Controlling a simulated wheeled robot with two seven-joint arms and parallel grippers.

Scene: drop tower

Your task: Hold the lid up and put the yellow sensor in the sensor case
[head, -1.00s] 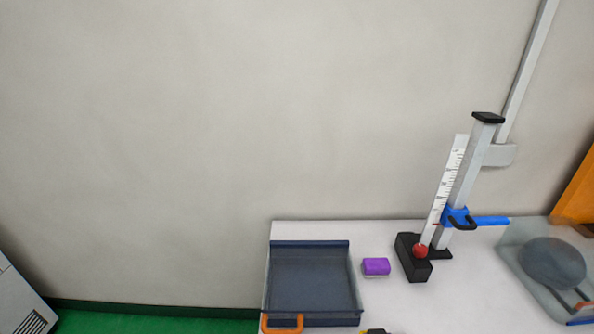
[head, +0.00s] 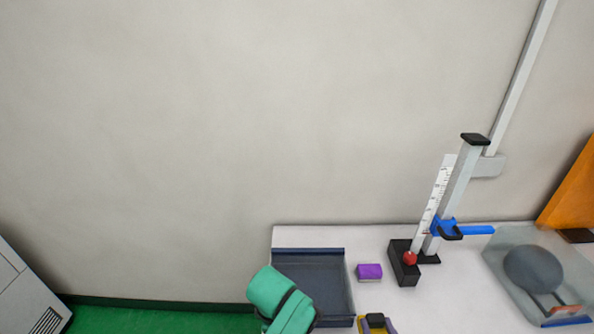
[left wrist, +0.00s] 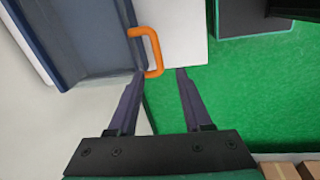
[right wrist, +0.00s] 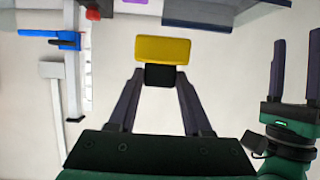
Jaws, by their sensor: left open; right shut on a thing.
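The sensor case (head: 348,283) is a dark blue-grey box at the table's left end. Its lid (head: 318,268) appears to lie flat, partly hidden by my green left arm. The orange handle (left wrist: 155,48) shows in the left wrist view. My left gripper (left wrist: 160,73) is open, with its fingertips at either side of the handle's outer end. The yellow sensor (right wrist: 162,49) has a black grip block. My right gripper (right wrist: 160,74) is shut on that block and holds the sensor in front of the case's right side, at the bottom of the head view (head: 364,324).
A purple block (head: 369,272) lies right of the case. The drop tower (head: 458,190) stands behind it with a black base, a red ball (head: 410,258) and a blue clamp (head: 447,229). A clear bin (head: 545,280) with a grey disc is farther right.

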